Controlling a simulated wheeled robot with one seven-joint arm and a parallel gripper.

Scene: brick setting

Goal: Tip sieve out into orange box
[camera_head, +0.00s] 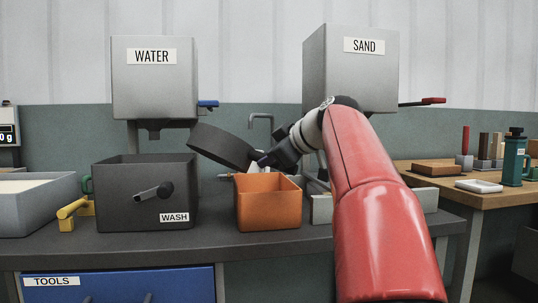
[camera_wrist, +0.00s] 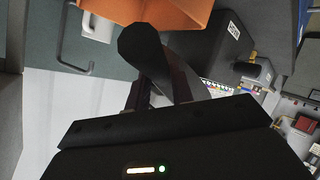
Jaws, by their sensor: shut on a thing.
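The dark round sieve (camera_head: 220,147) is in the air in the head view, tilted with its left side higher than its right. Its lower right end is over the back left of the orange box (camera_head: 268,212), which stands on the dark bench. My gripper (camera_head: 268,159) is above the box and shut on the sieve's handle. In the wrist view the dark handle (camera_wrist: 142,45) shows between the fingers, and part of the orange box (camera_wrist: 175,12) is at the top edge. I cannot see what the sieve holds, and the inside of the box is mostly hidden.
The black WASH box (camera_head: 125,205) stands left of the orange box. The WATER hopper (camera_head: 154,85) and SAND hopper (camera_head: 352,70) stand behind. A pale tray (camera_head: 38,215) and yellow object (camera_head: 70,209) are at left. A wooden table (camera_head: 460,185) with blocks is at right.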

